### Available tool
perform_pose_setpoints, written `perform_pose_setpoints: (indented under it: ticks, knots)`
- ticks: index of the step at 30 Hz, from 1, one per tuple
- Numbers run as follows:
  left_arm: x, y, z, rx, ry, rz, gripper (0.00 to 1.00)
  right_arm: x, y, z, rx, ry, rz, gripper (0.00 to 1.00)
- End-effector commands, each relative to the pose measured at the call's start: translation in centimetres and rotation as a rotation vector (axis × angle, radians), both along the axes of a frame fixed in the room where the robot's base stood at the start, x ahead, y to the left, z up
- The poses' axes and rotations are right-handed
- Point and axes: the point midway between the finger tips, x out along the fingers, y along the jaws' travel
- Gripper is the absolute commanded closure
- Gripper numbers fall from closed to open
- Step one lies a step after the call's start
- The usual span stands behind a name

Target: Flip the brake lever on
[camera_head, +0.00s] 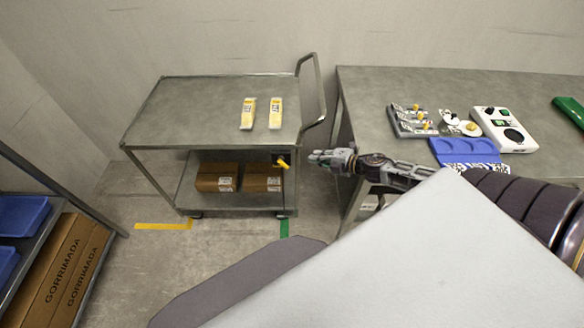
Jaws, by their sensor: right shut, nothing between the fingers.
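The brake lever (283,164) is a small yellow handle on a dark plate at the right front corner of the metal cart (180,112), below its top. It appears to slant. My right gripper (312,157) is shut and empty, a short way to the right of the lever, with its fingertips pointing left towards it. A visible gap lies between them. My left gripper is not in view.
The cart's push handle (321,95) rises at the right. A table (370,85) holds several devices and a blue tray (467,159). Yellow tape (163,226) and green tape (284,228) mark the floor.

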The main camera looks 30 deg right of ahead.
Motion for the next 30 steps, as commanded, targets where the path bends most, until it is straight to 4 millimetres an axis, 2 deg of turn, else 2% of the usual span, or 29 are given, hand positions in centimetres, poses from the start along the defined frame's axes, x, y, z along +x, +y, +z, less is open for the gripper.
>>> perform_pose_setpoints:
  ticks: [15,21,30]
  knots:
    - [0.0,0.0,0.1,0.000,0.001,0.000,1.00,-2.1,-0.7,0.5,-0.190,0.042,0.384,1.00]
    - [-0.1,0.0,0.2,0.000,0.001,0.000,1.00,-2.7,-0.9,0.5,-0.221,0.058,0.451,1.00]
    - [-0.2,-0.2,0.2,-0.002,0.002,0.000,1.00,-2.8,-0.9,0.5,-0.224,0.059,0.460,1.00]
